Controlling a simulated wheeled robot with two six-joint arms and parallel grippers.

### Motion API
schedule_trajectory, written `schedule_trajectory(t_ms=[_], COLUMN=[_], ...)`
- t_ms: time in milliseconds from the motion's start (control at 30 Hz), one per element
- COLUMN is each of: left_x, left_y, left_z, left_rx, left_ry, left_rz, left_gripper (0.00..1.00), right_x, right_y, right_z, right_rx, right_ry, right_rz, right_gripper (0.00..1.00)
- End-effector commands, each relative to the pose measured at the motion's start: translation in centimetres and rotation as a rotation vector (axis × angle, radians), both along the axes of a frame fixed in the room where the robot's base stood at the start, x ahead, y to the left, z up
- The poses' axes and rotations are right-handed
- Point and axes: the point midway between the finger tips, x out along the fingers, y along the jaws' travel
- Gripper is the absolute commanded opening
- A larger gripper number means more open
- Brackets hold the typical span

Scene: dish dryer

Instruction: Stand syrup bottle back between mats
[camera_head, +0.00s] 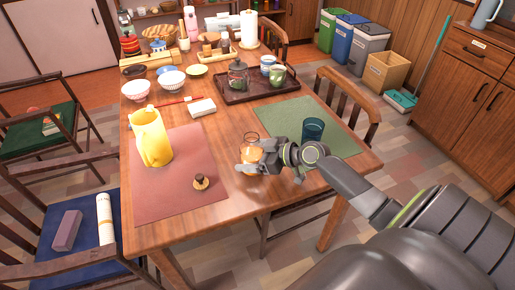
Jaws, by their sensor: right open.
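The syrup bottle (252,152), small with amber contents and a clear top, appears upright on the bare table strip between the red mat (180,205) and the green mat (285,118). My right gripper (247,161) is open at the bottle, its fingers low beside it and partly covering it. I cannot tell whether they touch it. My left gripper is not in view.
A yellow pitcher (152,138) and a small dark-topped wooden item (201,182) stand on the red mat. A dark blue cup (313,130) is on the green mat, close to my right wrist. A brown tray (262,90) with a jar and cups lies behind.

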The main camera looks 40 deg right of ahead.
Motion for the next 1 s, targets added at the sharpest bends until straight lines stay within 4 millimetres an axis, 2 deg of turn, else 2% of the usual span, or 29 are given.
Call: schedule_trajectory(t_ms=[100,267,700,1000], left_x=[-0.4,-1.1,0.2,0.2], left_y=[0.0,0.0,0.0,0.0], left_z=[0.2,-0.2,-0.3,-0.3], left_rx=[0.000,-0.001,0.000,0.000], left_ry=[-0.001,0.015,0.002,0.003], left_rz=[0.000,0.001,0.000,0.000], left_gripper=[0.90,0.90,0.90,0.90], right_x=[-0.2,-2.1,-7.3,-9.1], right_y=[-0.2,-1.4,-4.5,-5.7], right_z=[0.4,1.1,3.6,4.6], right_rx=[-0.002,-0.007,-0.006,-0.002], right_ry=[0.001,0.002,0.004,0.001], right_rz=[-0.001,0.001,0.001,0.001], right_gripper=[0.86,0.86,0.86,0.86])
